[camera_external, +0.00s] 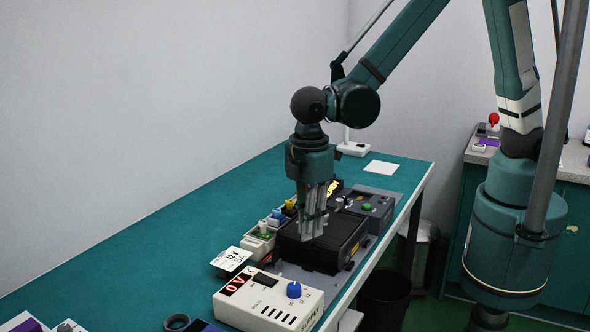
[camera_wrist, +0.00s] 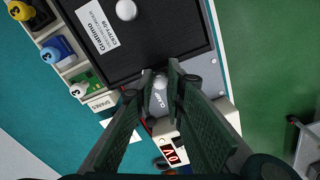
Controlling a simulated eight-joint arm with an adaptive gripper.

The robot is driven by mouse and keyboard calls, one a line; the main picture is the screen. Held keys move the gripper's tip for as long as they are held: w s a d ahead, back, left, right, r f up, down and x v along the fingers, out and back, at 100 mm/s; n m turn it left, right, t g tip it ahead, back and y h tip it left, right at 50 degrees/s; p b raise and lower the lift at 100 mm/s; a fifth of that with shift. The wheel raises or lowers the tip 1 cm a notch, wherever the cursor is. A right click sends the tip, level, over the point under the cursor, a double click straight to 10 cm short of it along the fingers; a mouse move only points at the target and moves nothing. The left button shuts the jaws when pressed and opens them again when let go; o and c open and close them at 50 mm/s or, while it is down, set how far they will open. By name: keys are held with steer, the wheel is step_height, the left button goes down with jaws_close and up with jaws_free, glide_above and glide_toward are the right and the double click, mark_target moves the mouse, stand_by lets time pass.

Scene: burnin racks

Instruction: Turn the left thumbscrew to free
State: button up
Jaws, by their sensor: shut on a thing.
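My gripper (camera_external: 314,230) hangs down over the black unit (camera_external: 345,236) in the outside view. In the wrist view my gripper's two fingertips (camera_wrist: 161,75) close in at the near edge of the black unit (camera_wrist: 150,48). Between them is a small light grey piece (camera_wrist: 160,84), and a grey part marked CLAMP (camera_wrist: 158,102) lies just below it. The fingers are shut on this small piece, which seems to be the left thumbscrew. Its grip is partly hidden by the fingertips, and how far it is turned cannot be told. The outside view does not show the thumbscrew clearly.
A white supply box (camera_external: 268,300) with a red 0V display and a blue knob stands in front. A spares rack (camera_external: 258,243) with coloured plugs is left of the unit. A grey box with a green button (camera_external: 367,207) stands behind.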

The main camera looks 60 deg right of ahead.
steer(key=n+b, duration=0.1)
steer(key=n, duration=0.2)
steer(key=shift+n, duration=0.3)
steer(key=shift+n+b, duration=0.55)
steer(key=shift+n, duration=1.15)
steer(key=o, duration=0.9)
steer(key=shift+r, duration=0.15)
steer(key=shift+r, duration=5.85)
